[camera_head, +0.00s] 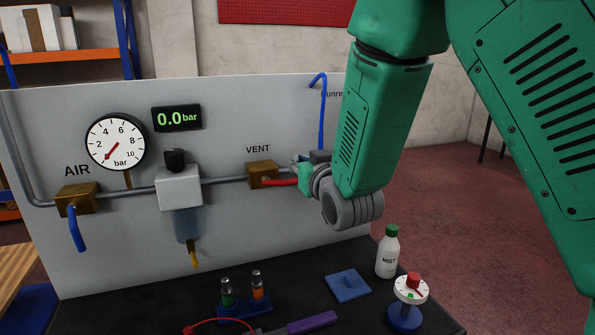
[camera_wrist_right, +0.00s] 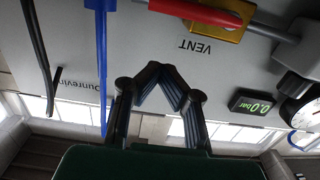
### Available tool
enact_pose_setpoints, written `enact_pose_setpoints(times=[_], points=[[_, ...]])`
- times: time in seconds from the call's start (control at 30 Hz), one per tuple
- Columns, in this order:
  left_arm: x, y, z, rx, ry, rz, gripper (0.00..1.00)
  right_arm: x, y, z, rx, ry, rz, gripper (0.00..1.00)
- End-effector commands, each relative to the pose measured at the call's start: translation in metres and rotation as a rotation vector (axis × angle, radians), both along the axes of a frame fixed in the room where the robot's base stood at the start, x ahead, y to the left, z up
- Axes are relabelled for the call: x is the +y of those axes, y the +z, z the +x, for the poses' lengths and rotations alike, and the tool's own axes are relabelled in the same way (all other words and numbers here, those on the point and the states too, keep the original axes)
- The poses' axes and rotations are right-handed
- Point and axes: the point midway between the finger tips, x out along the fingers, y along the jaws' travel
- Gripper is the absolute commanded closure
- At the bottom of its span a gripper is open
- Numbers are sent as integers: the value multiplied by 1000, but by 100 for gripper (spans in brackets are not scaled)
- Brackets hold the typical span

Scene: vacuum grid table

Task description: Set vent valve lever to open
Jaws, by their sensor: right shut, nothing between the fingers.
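The vent valve is a brass block (camera_head: 262,173) on the pipe under the VENT label. Its red lever (camera_head: 281,182) points right, roughly along the pipe. In the wrist view, which is upside down, the red lever (camera_wrist_right: 198,12) and brass block (camera_wrist_right: 224,28) lie at the top edge. My right gripper (camera_head: 301,174) is at the lever's right end in the head view, partly hidden by my wrist. In the wrist view its fingers (camera_wrist_right: 173,88) are shut and empty, with the lever seen beyond them; contact cannot be told. My left gripper is out of view.
The gauge (camera_head: 115,142) points low and the display (camera_head: 177,117) reads 0.0 bar. A blue hose (camera_head: 321,120) hangs close to my right gripper. The AIR valve's blue lever (camera_head: 77,229) points down. A white bottle (camera_head: 388,255) and small parts stand on the dark table below.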

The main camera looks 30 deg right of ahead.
Motion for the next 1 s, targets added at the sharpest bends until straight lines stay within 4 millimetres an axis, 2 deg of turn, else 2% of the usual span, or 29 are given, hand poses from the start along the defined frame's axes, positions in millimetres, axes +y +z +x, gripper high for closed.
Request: enact_pose_setpoints(times=[0.03, 0.13, 0.3, 0.73, 1.0], points=[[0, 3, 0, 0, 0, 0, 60, -3, 0, 10, 0, -1, 0, 100], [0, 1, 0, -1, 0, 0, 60, -2, -21, 9, 6, 0, 0, 100], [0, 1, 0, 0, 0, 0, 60, -3, -35, 13, 2, 0, 0, 100], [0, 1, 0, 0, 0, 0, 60, -3, -39, 13, -1, 0, 2, 100], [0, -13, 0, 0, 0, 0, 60, -4, -54, 15, -18, 0, 77, 100]])
